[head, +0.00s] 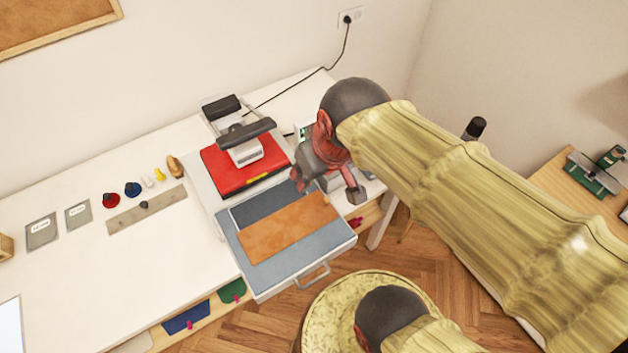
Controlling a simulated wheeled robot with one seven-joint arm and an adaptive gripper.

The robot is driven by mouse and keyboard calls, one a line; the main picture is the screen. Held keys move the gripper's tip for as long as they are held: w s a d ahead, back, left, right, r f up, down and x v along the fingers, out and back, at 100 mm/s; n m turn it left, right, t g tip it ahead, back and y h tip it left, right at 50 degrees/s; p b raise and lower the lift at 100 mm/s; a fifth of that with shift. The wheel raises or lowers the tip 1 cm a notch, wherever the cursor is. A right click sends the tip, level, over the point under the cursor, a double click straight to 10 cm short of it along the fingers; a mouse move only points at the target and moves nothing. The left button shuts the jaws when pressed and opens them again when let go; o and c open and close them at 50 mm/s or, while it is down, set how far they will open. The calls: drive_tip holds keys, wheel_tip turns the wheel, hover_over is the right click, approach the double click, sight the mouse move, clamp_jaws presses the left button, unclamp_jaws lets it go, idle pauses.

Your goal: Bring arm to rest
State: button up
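My arm reaches in from the right in the head view, in a yellowish sleeve. My gripper (326,190) points down over the right end of an orange-brown leather piece (285,231). Its two fingers are spread apart with nothing visible between them. The leather piece lies on the grey pulled-out plate (263,277) of a heat press, partly over a dark sheet (262,205). I cannot tell whether the fingers touch the leather. My gripper and wrist hide part of the table behind them.
The red heat press head (228,176) stands beside my gripper on the white table (75,285). Spools, a ruler (146,210) and grey cards (42,232) lie to the left. A wooden side table (577,190) with a green device stands at the right. A wall rises behind.

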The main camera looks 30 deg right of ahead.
drive_tip(key=s, duration=0.1)
drive_tip(key=s+a+r, duration=0.1)
drive_tip(key=s+t, duration=0.1)
drive_tip(key=shift+a+r, duration=0.3)
drive_tip(key=shift+r, duration=0.1)
drive_tip(key=shift+f, duration=0.1)
